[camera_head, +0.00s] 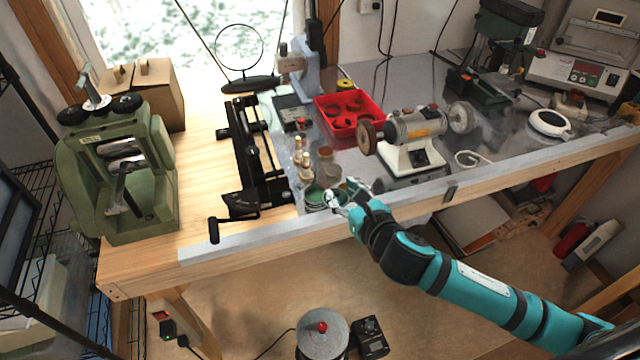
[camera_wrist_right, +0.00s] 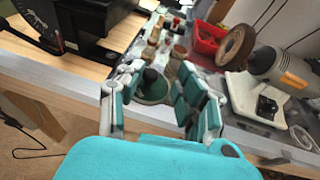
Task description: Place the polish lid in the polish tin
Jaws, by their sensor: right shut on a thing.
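My right gripper (camera_head: 343,197) is at the front edge of the bench, beside a small round green tin (camera_head: 315,195), which I take for the polish tin. In the right wrist view the fingers of my right gripper (camera_wrist_right: 156,82) stand on either side of a round dark green piece with a dark knob on top (camera_wrist_right: 151,88). I take this piece for the polish lid. The fingers partly hide it, and I cannot tell whether it touches the tin. My left gripper is in neither view.
Small bottles and jars (camera_head: 303,160) stand just behind the tin. A red bin (camera_head: 341,122) is farther back. A bench grinder (camera_head: 412,130) stands to the right. A black metal frame (camera_head: 250,150) lies to the left. The bench's front edge (camera_head: 270,235) runs below the gripper.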

